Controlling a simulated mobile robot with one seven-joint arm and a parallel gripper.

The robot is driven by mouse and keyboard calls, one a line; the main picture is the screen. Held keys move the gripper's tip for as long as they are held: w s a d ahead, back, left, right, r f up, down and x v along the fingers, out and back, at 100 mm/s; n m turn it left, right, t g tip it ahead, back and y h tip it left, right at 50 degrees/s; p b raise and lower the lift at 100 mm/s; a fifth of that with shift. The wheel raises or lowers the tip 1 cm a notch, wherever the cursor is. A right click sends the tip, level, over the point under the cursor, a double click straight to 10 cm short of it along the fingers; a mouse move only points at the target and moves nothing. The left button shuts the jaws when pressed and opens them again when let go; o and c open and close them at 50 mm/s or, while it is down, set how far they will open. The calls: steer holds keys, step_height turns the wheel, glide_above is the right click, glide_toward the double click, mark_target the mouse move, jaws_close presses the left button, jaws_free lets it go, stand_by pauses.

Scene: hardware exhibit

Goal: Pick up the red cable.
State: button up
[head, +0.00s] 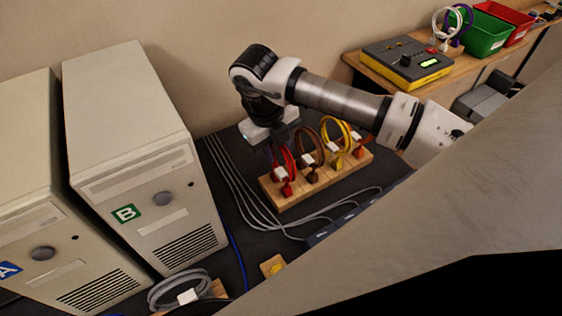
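The red cable (287,188) is a coil with a white tag and a red plug, standing at the left end of a wooden block (314,186). My gripper (281,148) points down at the top of the red coil, its fingers dark and small against it. The fingertips overlap the coil in the head view. I cannot tell whether they touch it, stand around it or are apart, nor whether they are open or shut.
A brown cable (312,176) and a yellow cable (336,162) stand close to the right on the same block. Two beige computer towers, one marked B (126,213), stand at left. Grey cables (243,187) run over the dark surface between. A yellow-black device (407,62) sits on the shelf behind.

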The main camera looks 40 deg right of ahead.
jaws_close()
